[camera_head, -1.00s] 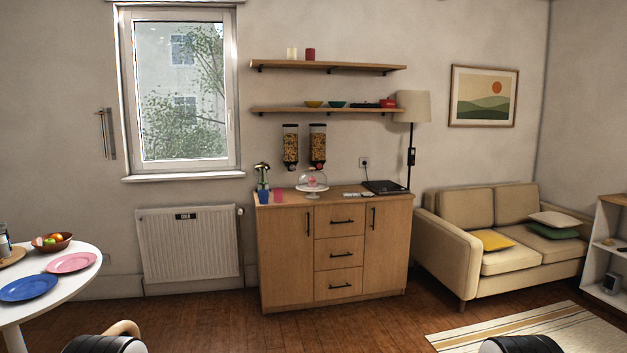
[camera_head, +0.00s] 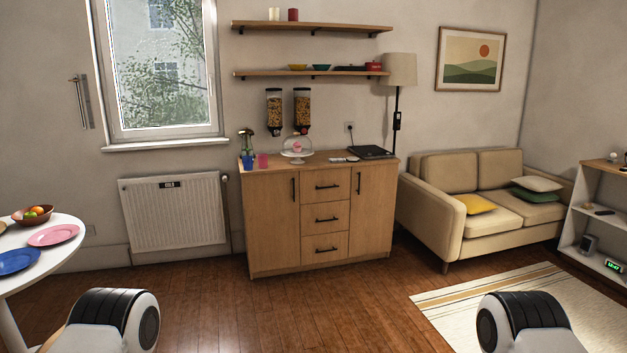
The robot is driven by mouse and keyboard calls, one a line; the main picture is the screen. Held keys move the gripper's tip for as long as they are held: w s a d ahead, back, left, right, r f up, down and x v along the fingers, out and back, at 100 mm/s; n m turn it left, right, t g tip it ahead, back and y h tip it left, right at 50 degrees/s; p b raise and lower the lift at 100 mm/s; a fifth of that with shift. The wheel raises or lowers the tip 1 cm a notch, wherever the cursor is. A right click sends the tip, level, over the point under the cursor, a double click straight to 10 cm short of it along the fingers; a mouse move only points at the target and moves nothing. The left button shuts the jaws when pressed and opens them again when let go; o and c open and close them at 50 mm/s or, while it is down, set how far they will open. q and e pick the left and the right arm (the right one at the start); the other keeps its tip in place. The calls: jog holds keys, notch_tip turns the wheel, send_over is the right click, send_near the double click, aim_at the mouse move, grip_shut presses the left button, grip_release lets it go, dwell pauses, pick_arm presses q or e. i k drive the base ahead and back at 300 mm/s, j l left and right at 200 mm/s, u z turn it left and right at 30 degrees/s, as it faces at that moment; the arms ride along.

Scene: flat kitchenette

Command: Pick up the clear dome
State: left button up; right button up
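The clear dome (camera_head: 297,143) sits on a white cake stand (camera_head: 297,157) on top of the wooden cabinet (camera_head: 318,166) across the room. Something pink shows inside the dome. Parts of my two arms show at the bottom left and bottom right of the head view, far from the dome. Neither of my grippers is in view.
Blue and pink cups and a metallic item stand left of the dome; a black flat appliance (camera_head: 369,152) lies right. Two cereal dispensers (camera_head: 302,108) hang above. A white table (camera_head: 62,230) is at left, a sofa (camera_head: 470,205) and rug (camera_head: 520,300) at right. The floor ahead is clear.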

aim_at(297, 144)
jog(key=i, duration=2.95)
